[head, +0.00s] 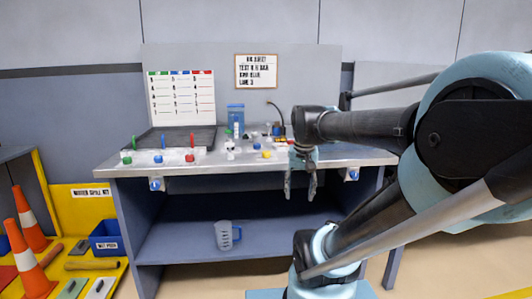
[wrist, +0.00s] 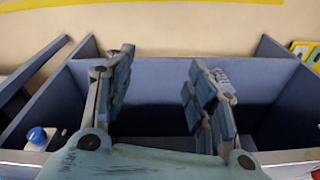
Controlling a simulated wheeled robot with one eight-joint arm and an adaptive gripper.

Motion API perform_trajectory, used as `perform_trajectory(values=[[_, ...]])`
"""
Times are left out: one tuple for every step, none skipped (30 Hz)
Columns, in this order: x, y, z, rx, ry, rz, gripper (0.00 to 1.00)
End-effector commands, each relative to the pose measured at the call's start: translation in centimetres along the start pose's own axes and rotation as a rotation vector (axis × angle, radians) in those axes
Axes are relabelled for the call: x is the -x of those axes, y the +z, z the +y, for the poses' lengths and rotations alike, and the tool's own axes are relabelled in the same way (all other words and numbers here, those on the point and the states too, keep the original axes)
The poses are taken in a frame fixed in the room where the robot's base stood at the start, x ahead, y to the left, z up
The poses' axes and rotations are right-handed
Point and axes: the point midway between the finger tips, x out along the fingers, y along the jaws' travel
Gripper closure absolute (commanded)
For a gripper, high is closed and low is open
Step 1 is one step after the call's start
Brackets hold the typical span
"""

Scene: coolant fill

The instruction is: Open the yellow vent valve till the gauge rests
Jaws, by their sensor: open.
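A small yellow knob (head: 266,154), which looks like the vent valve, sits near the front of the bench top in the head view. White fittings (head: 230,149) stand just left of it; I cannot make out a gauge dial or its needle. My gripper (head: 301,190) hangs fingers-down at the bench's front edge, right of the yellow knob and apart from it. In the wrist view my gripper (wrist: 160,80) has its fingers spread with nothing between them. The yellow knob does not show in the wrist view.
Green (head: 127,159), blue (head: 158,158) and red (head: 190,157) knobs line the bench's left front. A jug (head: 226,235) stands on the lower shelf. Orange cones (head: 29,222) stand at left.

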Motion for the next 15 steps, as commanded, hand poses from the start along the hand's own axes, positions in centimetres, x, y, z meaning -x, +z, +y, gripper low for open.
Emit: perform_trajectory(values=[[1.3, -1.5, -0.6, -0.027, 0.001, -0.006, 0.49], [2.0, -2.3, -0.9, -0.047, 0.001, -0.011, 0.49], [3.0, -3.3, -1.3, -0.074, 0.003, -0.016, 0.49], [3.6, -4.1, -1.6, -0.094, 0.003, -0.020, 0.49], [4.3, -4.9, -1.9, -0.113, 0.004, -0.024, 0.49], [5.1, -6.0, -2.4, -0.138, 0.006, -0.029, 0.49], [5.8, -6.8, -2.7, -0.158, 0.007, -0.032, 0.49], [6.4, -7.6, -3.1, -0.178, 0.008, -0.036, 0.49], [7.2, -8.7, -3.5, -0.204, 0.010, -0.041, 0.49], [7.7, -9.4, -3.9, -0.224, 0.012, -0.045, 0.49], [8.3, -10.3, -4.2, -0.243, 0.014, -0.049, 0.49], [9.0, -11.3, -4.7, -0.269, 0.016, -0.054, 0.49], [9.6, -12.2, -5.1, -0.288, 0.018, -0.057, 0.49], [10.1, -13.0, -5.5, -0.308, 0.020, -0.061, 0.49], [10.7, -14.0, -6.0, -0.334, 0.022, -0.065, 0.49]])
